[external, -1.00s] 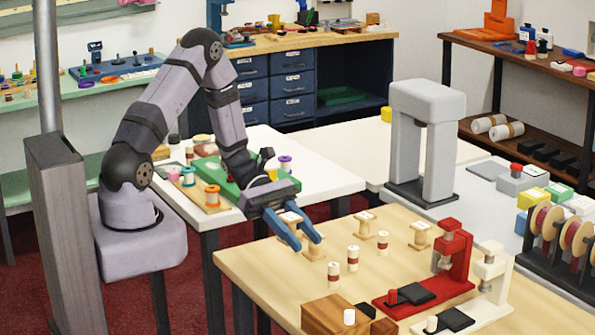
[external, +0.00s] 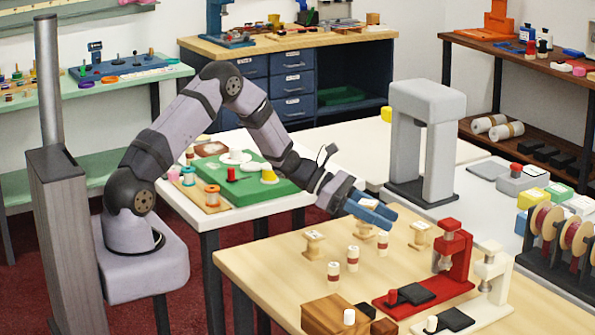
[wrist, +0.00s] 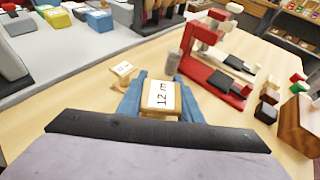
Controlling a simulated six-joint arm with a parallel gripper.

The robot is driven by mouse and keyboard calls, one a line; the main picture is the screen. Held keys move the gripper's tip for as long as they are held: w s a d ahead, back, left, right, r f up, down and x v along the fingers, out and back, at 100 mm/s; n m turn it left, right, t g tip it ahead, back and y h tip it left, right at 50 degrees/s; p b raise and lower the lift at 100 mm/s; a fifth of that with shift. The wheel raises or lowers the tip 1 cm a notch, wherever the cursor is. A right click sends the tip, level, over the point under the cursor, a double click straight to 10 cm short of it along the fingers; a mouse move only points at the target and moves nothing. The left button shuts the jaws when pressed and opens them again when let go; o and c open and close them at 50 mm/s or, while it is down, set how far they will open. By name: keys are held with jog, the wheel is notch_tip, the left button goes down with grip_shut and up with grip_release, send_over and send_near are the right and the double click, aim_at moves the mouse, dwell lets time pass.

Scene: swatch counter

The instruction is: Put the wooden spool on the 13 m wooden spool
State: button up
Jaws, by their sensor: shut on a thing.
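My gripper (external: 372,212) is shut on a wooden spool (wrist: 161,97), whose white top label reads "12 m" in the wrist view. It holds the spool upright above the table. Just below it in the external view stands another wooden spool (external: 364,231), partly covered by my gripper; I cannot tell whether the two touch. A wooden spool (external: 314,243) stands to the left and another (external: 419,236) to the right; the right one also shows in the wrist view (wrist: 122,72). Their labels are too small to read, so I cannot tell which is 13 m.
Several red-and-white bobbins (external: 353,258) stand in front of the spools. A red press (external: 450,260) and a cream press (external: 485,285) stand at the right. The left of the light wooden table (external: 265,268) is clear.

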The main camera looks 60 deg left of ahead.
aim_at(420, 236)
jog(key=w+d+r+n+t+y+b, duration=0.2)
jog(key=w+r+n+y, duration=0.15)
jog(key=w, duration=0.35)
jog(key=w+d+r+n+t+y+b, duration=0.1)
jog(key=w+r+n+t+y+b, duration=0.15)
jog(key=w+r, duration=0.35)
jog(key=shift+w+f+b, duration=0.15)
jog(key=shift+w+f, duration=0.05)
jog(key=shift+f, duration=1.6)
jog(key=shift+w+f+b, duration=0.1)
jog(key=shift+w+f, duration=0.1)
jog(key=shift+f, duration=1.6)
jog(key=shift+w+f+b, duration=0.15)
jog(key=shift+w+f, duration=0.05)
jog(key=shift+f, duration=1.6)
jog(key=shift+f, duration=0.2)
jog(key=o, duration=1)
jog(key=shift+o, duration=0.2)
jog(key=shift+r, duration=0.15)
